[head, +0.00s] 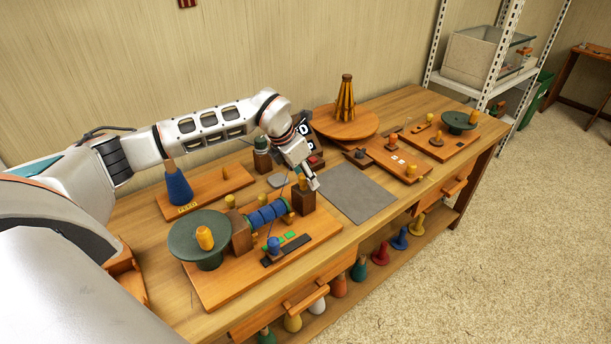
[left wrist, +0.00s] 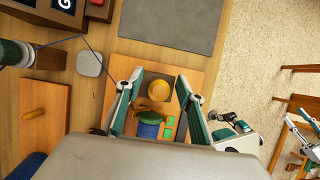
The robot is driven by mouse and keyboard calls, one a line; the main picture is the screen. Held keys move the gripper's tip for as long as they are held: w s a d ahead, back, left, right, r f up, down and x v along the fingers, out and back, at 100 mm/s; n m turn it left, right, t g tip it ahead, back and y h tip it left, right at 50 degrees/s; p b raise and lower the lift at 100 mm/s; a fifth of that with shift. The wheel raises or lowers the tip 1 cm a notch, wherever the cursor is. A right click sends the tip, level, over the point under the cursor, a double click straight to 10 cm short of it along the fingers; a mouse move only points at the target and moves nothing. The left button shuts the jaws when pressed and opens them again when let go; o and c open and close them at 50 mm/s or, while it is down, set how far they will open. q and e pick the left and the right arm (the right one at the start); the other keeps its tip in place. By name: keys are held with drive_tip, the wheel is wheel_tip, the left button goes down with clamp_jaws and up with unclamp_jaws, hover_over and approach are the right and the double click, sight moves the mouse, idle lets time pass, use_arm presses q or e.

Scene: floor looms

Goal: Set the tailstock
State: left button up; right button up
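The winder board (head: 290,260) carries a dark green wheel (head: 200,238), a blue spool (head: 268,214) and a dark brown upright block (head: 304,201), seemingly the tailstock, at its far end. A yellow knob (head: 303,184) tops the block. My left gripper (head: 313,184) is beside the knob, over the block. In the left wrist view, my left gripper (left wrist: 160,77) is open, with the yellow knob (left wrist: 158,91) between its fingers; contact cannot be told. The blue spool (left wrist: 148,130) is partly hidden by the wrist. Teal and white parts (left wrist: 235,132) at right look like my right gripper.
A grey mat (head: 356,192) lies clear to the right. A blue cone on a board (head: 179,188) stands left, behind the winder. A round wooden turntable (head: 345,122) and other boards fill the far end. Coloured cones stand on the lower shelf (head: 330,305).

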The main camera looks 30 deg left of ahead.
use_arm(q)
drive_tip(key=v, duration=1.2)
drive_tip(key=shift+d+f, duration=0.1)
